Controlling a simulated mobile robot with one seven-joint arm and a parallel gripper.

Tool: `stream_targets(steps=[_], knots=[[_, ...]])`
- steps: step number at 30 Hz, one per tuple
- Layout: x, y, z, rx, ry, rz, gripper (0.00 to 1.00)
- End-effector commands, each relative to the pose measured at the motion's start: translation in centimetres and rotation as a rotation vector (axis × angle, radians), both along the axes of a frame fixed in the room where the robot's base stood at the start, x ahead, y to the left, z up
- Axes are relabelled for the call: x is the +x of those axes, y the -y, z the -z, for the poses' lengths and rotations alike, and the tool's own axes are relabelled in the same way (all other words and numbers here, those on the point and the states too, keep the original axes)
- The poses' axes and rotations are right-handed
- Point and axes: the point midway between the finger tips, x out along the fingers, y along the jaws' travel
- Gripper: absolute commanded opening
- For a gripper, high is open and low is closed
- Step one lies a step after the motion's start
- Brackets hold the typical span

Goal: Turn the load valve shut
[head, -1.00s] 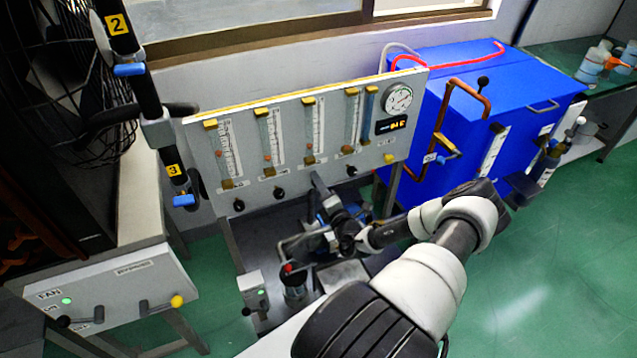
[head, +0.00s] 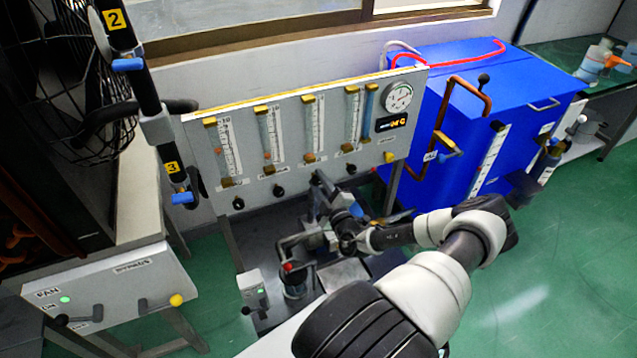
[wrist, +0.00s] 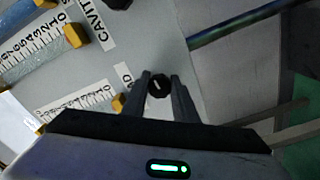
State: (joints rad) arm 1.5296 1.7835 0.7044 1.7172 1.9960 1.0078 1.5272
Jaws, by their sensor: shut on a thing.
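The load valve is a small black knob (wrist: 158,86) with a pale mark on its face, low on the grey flowmeter panel (head: 200,150). A label partly hidden beside it ends in "D" in the wrist view. My gripper (wrist: 160,80) has one finger on each side of this knob and is shut on it. In the head view my gripper (head: 317,178) reaches the panel's lower edge and hides the knob. Another black knob (wrist: 118,3) sits by the CAVITY label at the top of the wrist view.
Black knobs (head: 278,191) and (head: 351,169) flank my gripper along the panel's lower edge. Glass flow tubes (head: 313,125) rise above them. A blue cabinet (head: 520,95) with copper pipe stands at right. Pump parts (head: 294,280) lie below my arm. Green floor is open at right.

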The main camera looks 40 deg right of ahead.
Motion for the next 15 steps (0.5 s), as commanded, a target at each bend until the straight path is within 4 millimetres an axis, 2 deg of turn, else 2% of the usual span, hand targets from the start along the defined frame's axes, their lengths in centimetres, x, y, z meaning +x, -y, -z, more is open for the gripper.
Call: stream_targets(steps=[15], knots=[[-0.01, -0.05, 0.06, 0.104, 0.024, -0.001, 0.03]])
